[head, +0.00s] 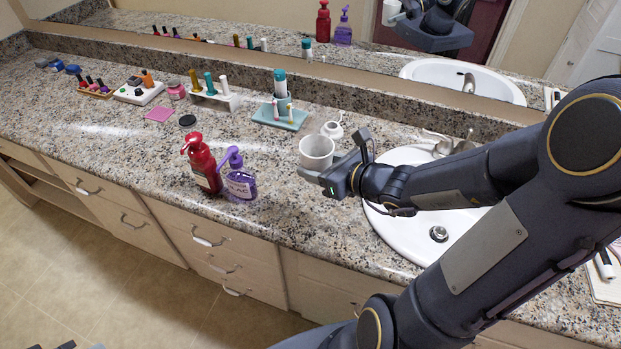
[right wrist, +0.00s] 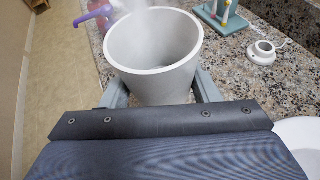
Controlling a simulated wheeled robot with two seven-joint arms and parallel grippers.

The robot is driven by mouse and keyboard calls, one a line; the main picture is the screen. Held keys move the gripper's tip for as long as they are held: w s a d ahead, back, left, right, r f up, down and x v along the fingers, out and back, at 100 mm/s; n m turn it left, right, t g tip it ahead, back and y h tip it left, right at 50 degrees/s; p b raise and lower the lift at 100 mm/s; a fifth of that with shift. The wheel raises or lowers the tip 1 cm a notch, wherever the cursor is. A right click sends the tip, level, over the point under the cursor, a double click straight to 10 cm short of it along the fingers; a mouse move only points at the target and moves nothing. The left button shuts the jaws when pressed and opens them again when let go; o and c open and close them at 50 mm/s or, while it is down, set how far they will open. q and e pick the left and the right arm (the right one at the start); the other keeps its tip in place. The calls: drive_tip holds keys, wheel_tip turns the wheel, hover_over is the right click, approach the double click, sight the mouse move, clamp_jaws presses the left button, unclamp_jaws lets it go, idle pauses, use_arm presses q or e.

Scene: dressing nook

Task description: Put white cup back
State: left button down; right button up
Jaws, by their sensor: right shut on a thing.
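The white cup (head: 316,148) is held upright, its open mouth up, in my right gripper (head: 318,174) near the sink's left side. In the right wrist view the cup (right wrist: 152,45) fills the space between the two grey fingers (right wrist: 160,90), which are shut on its sides. It looks empty. Whether its base touches the counter, I cannot tell. A small white ring-topped holder (head: 332,129) stands on the counter just behind the cup; it also shows in the right wrist view (right wrist: 262,53). Only small dark parts, perhaps of my left gripper, show at the head view's bottom left edge.
A red pump bottle (head: 201,165) and a purple pump bottle (head: 239,182) stand left of the cup near the counter's front edge. A teal tray (head: 280,121) with tubes is behind. The white sink (head: 400,236) lies right, under my arm. The left front counter is clear.

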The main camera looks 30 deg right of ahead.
drive_tip(key=shift+s+d+f, duration=0.3)
drive_tip(key=shift+s+f, duration=0.1)
drive_tip(key=shift+s, duration=0.35)
drive_tip(key=w+d+f, duration=0.1)
drive_tip(key=w+f, duration=0.2)
drive_tip(key=w, duration=0.1)
drive_tip(key=w+d+f+b, duration=0.1)
drive_tip(key=w+d+f, duration=0.1)
drive_tip(key=w+f, duration=0.1)
drive_tip(key=w+d+f, duration=0.2)
drive_tip(key=w+f, duration=0.1)
drive_tip(key=w, duration=0.2)
drive_tip(key=shift+d+f, duration=0.1)
drive_tip(key=shift+d, duration=0.05)
drive_tip(key=shift+w+f, duration=0.1)
drive_tip(key=shift+f, duration=0.1)
drive_tip(key=shift+w+d+f+b, duration=0.15)
drive_tip(key=shift+f+b, duration=0.2)
drive_tip(key=shift+f, duration=1.3)
drive_tip(key=shift+f, duration=0.2)
drive_tip(key=o, duration=1)
drive_tip(key=shift+o, duration=0.2)
drive_tip(key=shift+r, duration=0.1)
